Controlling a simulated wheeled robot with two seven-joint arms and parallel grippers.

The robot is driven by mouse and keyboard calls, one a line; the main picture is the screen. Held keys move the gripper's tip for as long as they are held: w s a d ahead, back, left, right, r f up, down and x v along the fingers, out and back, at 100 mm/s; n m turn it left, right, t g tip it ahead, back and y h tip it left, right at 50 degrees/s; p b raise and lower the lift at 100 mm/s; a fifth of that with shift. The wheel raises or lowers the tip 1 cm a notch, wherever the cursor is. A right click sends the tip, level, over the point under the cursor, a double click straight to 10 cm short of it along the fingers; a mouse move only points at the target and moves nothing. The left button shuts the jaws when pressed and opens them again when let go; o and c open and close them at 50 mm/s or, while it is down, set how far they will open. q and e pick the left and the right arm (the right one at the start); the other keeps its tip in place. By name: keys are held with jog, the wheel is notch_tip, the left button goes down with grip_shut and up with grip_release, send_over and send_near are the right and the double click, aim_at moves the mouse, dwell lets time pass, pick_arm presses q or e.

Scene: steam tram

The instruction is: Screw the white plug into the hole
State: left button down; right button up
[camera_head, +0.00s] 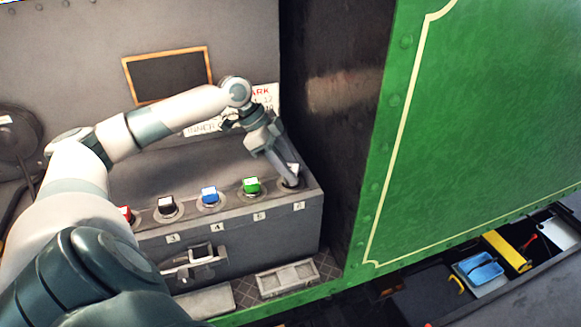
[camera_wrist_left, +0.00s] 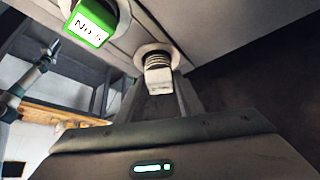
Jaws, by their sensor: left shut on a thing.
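The white plug (camera_wrist_left: 158,82) has a squarish white head and a threaded shank, and sits between the fingers of my left gripper (camera_head: 288,178). In the left wrist view its thread shows between the head and the round collar of the hole (camera_wrist_left: 146,49). The thread's end is at the collar; how far it is inside I cannot tell. In the head view the gripper points down at the hole (camera_head: 292,187) above label 6, at the right end of the grey box, and mostly hides the plug. My right gripper is not in view.
The green plug (camera_head: 252,185), blue plug (camera_head: 209,196), black plug (camera_head: 167,206) and red plug (camera_head: 125,214) sit in a row on the grey box (camera_head: 270,237). A green panel (camera_head: 480,110) stands to the right. A tray of tools (camera_head: 480,268) lies low right.

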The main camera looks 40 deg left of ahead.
pick_arm(q)
jog(key=shift+r, duration=0.1)
jog(key=shift+m+p, duration=0.45)
jog(key=shift+m, duration=0.05)
jog(key=shift+w+m+g, duration=0.1)
jog(key=shift+m+g, duration=0.3)
jog(key=shift+m+g+h, duration=0.4)
jog(key=shift+m+g, duration=0.2)
jog(key=shift+m, duration=0.5)
jog(key=shift+m+g, duration=0.7)
jog(key=shift+m, duration=0.5)
